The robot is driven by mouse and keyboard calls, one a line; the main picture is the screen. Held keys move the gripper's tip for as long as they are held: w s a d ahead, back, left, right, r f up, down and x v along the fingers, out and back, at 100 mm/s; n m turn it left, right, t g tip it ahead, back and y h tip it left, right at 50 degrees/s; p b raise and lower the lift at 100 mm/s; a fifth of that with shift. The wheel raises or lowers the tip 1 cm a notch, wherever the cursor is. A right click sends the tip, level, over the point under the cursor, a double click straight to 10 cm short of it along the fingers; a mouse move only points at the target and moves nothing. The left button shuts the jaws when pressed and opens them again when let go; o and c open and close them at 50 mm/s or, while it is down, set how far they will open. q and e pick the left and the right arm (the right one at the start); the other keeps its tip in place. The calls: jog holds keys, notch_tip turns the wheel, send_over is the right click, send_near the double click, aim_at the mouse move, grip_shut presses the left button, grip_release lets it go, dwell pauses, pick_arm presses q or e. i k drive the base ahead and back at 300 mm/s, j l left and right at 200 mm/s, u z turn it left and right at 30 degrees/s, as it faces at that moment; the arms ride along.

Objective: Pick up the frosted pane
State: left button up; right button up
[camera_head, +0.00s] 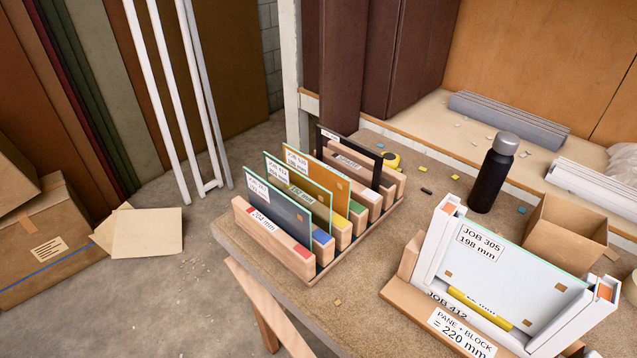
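A pale, milky blue-white pane (505,267), the most frosted-looking one, stands tilted in a white frame (432,258) at the right. Its label reads JOB 305, 198 mm. A wooden rack (272,240) at the middle of the bench holds several upright panes in slots. Neither of my grippers is in view.
A dark bottle (490,180) stands behind the white frame, beside an open cardboard box (562,232). A yellow bar (478,306) lies across the pane's front. Bare bench (345,285) shows between rack and frame.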

aim_at(527, 291)
jog(key=z, duration=1.3)
